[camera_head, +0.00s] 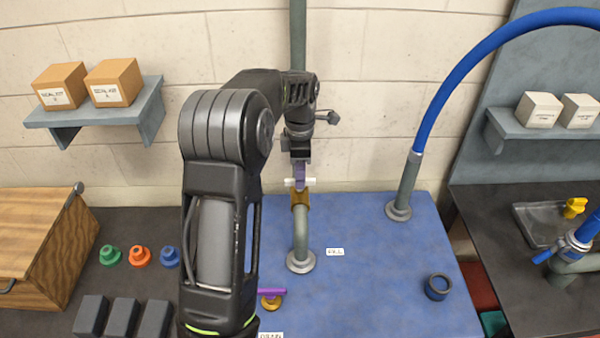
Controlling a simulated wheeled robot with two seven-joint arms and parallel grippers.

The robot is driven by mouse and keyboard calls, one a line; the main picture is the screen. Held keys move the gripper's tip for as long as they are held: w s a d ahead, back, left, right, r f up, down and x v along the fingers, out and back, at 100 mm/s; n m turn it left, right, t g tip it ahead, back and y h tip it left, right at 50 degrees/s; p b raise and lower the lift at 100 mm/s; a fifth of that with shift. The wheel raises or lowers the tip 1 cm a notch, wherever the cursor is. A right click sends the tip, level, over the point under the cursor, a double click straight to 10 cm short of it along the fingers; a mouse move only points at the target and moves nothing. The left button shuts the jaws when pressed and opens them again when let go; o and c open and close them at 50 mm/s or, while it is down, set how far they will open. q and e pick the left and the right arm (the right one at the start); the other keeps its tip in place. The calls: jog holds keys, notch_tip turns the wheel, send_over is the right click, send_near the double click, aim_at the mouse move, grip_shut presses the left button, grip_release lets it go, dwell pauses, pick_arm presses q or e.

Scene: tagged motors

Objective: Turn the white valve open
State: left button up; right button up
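The white valve handle (311,182) shows as a short white bar across the brass valve body (300,199), on top of a grey upright pipe (301,232). It lies crosswise in the picture. My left gripper (300,174) is directly above and in front of the handle, pointing down at it. The gripper covers the middle of the handle, and a purple part shows between gripper and valve. The fingertips are too small and overlapped to tell whether they grip the handle. My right gripper is out of view.
A second valve with a purple handle (271,292) sits nearer on the blue bench (375,290), partly behind my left arm. A blue hose (440,95) rises from a pipe at right. A dark blue ring (437,287) lies front right. A wooden box (40,240) stands left.

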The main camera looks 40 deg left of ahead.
pick_arm(q)
jog(key=shift+f, duration=0.45)
jog(key=shift+c, duration=0.3)
grip_shut()
